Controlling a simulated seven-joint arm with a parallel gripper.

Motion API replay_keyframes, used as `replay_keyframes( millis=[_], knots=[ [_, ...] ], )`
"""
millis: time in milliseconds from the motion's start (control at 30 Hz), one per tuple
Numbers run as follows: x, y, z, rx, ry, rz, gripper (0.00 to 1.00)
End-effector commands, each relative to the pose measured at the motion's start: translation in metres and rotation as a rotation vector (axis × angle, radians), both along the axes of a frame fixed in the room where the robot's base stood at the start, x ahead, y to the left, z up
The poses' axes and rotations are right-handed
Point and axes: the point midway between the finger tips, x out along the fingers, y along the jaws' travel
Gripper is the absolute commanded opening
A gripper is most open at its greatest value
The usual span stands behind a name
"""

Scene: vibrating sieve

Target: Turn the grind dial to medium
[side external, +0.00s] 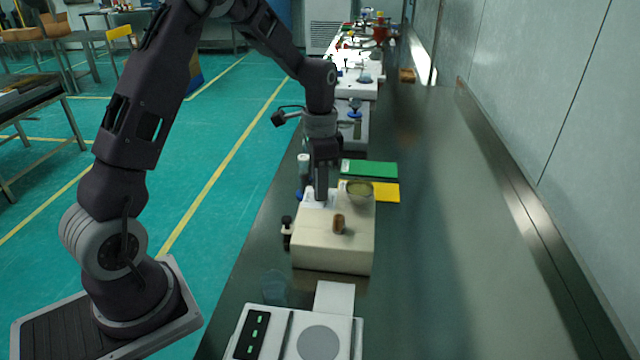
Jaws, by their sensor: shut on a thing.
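A cream box-shaped machine (333,253) stands on the dark bench in the side external view. My gripper (321,197) points straight down at the back left of its top, beside a white label. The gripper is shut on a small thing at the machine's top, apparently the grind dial. The fingers hide this dial, so its setting and markings cannot be read. A short brown knob or plug (339,224) stands on the machine's top, in front of and right of my gripper. A black knob (287,223) sticks out at the machine's left side.
A round sieve pan (359,188) sits just right of my gripper. Green (369,168) and yellow (386,191) sheets lie behind the machine. A white device with a round plate (318,343), a white card (335,297) and a clear dish (276,287) are in front. The bench's right side is clear.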

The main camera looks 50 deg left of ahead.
Motion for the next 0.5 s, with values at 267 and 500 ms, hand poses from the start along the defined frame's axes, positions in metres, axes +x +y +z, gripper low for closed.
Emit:
replay_keyframes(
  millis=[267,500],
  knots=[
    [-0.0001,0.0000,0.0003,0.001,0.001,0.228,0.00],
    [-0.0003,-0.0004,0.0003,0.000,0.001,0.456,0.00]
  ],
)
